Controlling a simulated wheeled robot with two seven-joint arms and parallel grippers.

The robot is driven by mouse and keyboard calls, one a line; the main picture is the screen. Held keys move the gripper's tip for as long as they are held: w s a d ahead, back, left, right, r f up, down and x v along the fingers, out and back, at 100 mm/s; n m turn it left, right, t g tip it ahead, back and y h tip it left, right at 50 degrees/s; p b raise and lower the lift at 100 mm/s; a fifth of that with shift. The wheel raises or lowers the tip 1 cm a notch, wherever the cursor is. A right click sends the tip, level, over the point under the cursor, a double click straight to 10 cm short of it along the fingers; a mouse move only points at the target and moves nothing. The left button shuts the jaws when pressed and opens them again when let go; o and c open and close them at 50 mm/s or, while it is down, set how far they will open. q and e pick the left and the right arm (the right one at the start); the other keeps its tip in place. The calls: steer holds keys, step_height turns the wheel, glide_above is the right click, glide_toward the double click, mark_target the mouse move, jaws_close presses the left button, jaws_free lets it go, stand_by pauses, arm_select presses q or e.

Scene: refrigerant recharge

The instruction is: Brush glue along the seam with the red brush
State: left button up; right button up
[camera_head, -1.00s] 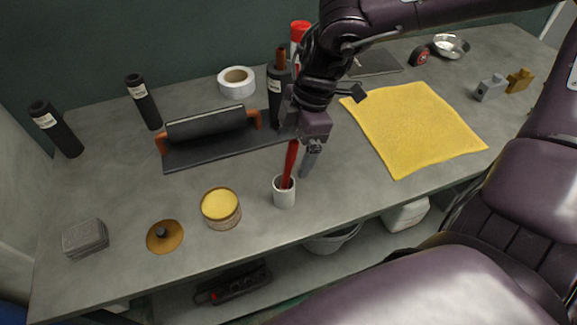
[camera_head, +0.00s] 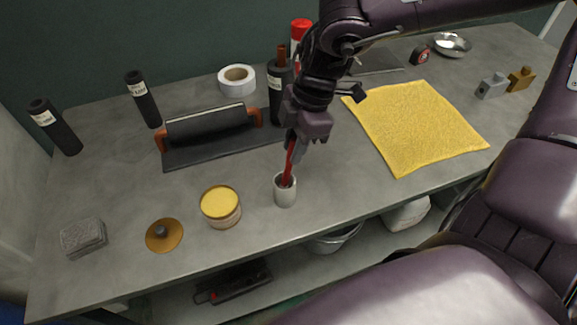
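The red brush (camera_head: 289,167) stands, slightly tilted, in a small white cup (camera_head: 285,192) near the front edge of the bench. My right gripper (camera_head: 294,148) points down at the upper part of its handle, with its fingers closed up against the handle. The handle's top is hidden by the gripper, and the bristles are inside the cup. An open round tin with yellow contents (camera_head: 221,206), apparently the glue, stands left of the cup. A black foam tube (camera_head: 207,122) lies in a dark holder with orange ends (camera_head: 228,148); its seam cannot be made out. My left gripper is out of view.
A brown lid (camera_head: 164,235) and a grey block (camera_head: 83,237) lie at the left front. Two black cylinders (camera_head: 143,98) (camera_head: 55,127), a white tape roll (camera_head: 237,80) and a dark bottle (camera_head: 277,92) stand behind. A yellow cloth (camera_head: 417,127) lies at right.

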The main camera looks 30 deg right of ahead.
steer(key=shift+r, duration=0.1)
steer(key=shift+c, duration=0.2)
steer(key=shift+w+r+p, duration=0.15)
steer(key=shift+r+p, duration=0.75)
steer(key=shift+r, duration=0.3)
steer(key=shift+c, duration=0.2)
steer(key=shift+r+p, duration=2.8)
steer(key=shift+r, duration=1.45)
jaws_close()
steer(key=shift+f, duration=0.15)
